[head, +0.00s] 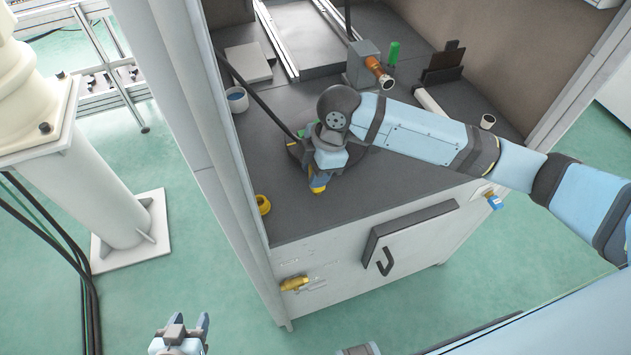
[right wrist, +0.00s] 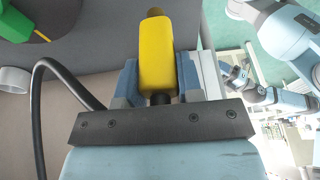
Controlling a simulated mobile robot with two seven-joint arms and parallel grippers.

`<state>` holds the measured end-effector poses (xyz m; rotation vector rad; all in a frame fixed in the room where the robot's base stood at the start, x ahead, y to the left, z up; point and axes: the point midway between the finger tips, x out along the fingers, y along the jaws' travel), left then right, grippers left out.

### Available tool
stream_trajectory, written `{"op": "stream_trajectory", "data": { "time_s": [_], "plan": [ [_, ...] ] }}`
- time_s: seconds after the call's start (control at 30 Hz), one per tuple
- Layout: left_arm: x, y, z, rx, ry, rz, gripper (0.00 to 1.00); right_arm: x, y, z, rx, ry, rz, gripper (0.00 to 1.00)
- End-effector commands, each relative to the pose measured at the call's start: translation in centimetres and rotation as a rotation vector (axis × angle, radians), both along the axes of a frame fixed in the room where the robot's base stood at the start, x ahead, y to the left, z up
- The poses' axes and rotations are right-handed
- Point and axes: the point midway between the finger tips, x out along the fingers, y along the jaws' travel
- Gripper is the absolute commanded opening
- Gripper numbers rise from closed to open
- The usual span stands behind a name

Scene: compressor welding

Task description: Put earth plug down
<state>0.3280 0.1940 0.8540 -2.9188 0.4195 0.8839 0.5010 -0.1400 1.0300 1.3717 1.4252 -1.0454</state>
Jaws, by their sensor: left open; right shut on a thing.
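The earth plug (right wrist: 157,60) is a yellow block with a brownish tip in the right wrist view. My right gripper (right wrist: 158,68) is shut on it, with a blue-grey finger on each side. In the head view, the plug's yellow end (head: 319,188) shows just below my right gripper (head: 317,178), over the front of the dark worktop (head: 370,195). I cannot tell whether the plug touches the surface. My left gripper (head: 181,335) is open and empty at the bottom edge, away from the bench.
A yellow ring (head: 263,204) lies on the worktop's front left. A white cup (head: 237,100), a grey block with an orange fitting (head: 362,65) and a green cylinder (head: 394,53) stand behind. A black cable (head: 255,95) crosses the worktop.

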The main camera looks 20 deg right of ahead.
Motion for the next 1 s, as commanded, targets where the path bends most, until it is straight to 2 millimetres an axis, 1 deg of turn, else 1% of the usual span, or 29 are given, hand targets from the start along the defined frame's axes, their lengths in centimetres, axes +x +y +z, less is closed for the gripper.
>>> {"op": "stream_trajectory", "data": {
  "time_s": [0.17,0.4,0.77,0.8,0.87,0.9,1.0],
  "plan": [
    [0.0,0.0,0.0,0.0,0.001,0.0,0.5,0.0,0.0,-1.1,-0.001,0.0,-0.002,0.0],
    [0.0,0.0,0.4,-0.001,-0.002,0.0,0.5,0.0,0.0,-4.5,-0.001,0.0,-0.002,0.0],
    [0.1,-0.1,0.7,-0.003,-0.006,0.001,0.5,0.0,0.0,-4.9,0.0,-0.001,-0.001,0.0],
    [0.1,-0.1,0.7,-0.003,-0.006,0.001,0.5,0.0,0.0,-5.0,0.0,-0.001,-0.001,0.36],
    [0.1,-0.1,0.7,-0.003,-0.006,0.001,0.5,0.0,0.0,-5.0,0.0,-0.001,-0.001,0.5],
    [0.1,-0.1,0.6,-0.002,-0.006,0.001,0.5,0.0,0.0,-5.0,0.0,-0.001,-0.001,0.59],
    [0.1,-0.1,0.6,-0.003,-0.005,0.0,0.5,0.0,0.0,-5.0,0.0,-0.001,-0.001,0.59]
  ]
}}
